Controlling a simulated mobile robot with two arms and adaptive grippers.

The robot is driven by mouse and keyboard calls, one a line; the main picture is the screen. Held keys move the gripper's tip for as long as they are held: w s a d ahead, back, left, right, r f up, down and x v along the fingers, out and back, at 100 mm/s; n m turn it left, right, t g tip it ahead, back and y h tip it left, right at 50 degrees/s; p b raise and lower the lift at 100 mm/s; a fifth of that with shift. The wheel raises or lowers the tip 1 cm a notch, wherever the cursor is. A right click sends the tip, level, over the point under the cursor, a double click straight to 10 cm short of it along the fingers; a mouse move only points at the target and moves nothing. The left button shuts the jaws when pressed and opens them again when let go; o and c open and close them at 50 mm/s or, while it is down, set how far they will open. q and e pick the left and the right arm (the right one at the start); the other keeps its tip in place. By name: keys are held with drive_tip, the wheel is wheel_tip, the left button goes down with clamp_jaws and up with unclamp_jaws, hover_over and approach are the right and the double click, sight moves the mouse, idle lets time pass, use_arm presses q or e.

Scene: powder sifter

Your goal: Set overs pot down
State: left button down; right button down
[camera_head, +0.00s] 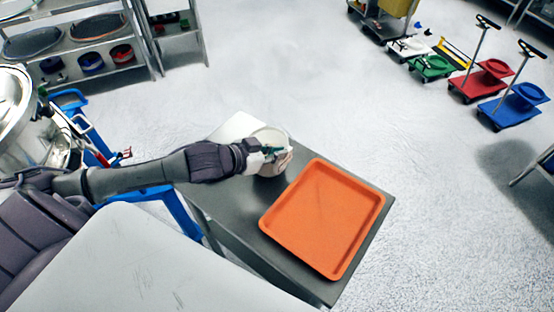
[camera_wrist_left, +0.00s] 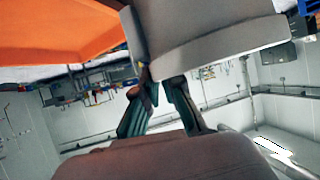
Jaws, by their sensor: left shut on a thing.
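The overs pot (camera_head: 270,137) is a whitish round pot at the back of the dark table (camera_head: 228,205), just left of the orange tray. My left gripper (camera_head: 272,152) is at its near side, shut on it. In the left wrist view the pot (camera_wrist_left: 210,40) fills the top middle, and the gripper's dark green fingers (camera_wrist_left: 160,95) reach up to its lower edge. I cannot tell whether the pot's base touches the table. My right gripper is not in view.
The orange tray (camera_head: 323,217) covers most of the table's right part and looks empty. A shiny metal vessel (camera_head: 22,120) stands at the left. Shelves (camera_head: 95,45) are at the back left. Coloured trolleys (camera_head: 480,80) stand far right. The floor between is clear.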

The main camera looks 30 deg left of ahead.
sight(273, 163)
use_arm(q)
drive_tip(key=shift+d+f, duration=0.1)
drive_tip(key=shift+f, duration=1.75)
drive_tip(key=c, duration=1.3)
unclamp_jaws()
drive_tip(key=shift+f, duration=0.1)
drive_tip(key=shift+s, duration=0.15)
drive_tip(key=shift+p+v, duration=0.4)
drive_tip(key=shift+v, duration=5.55)
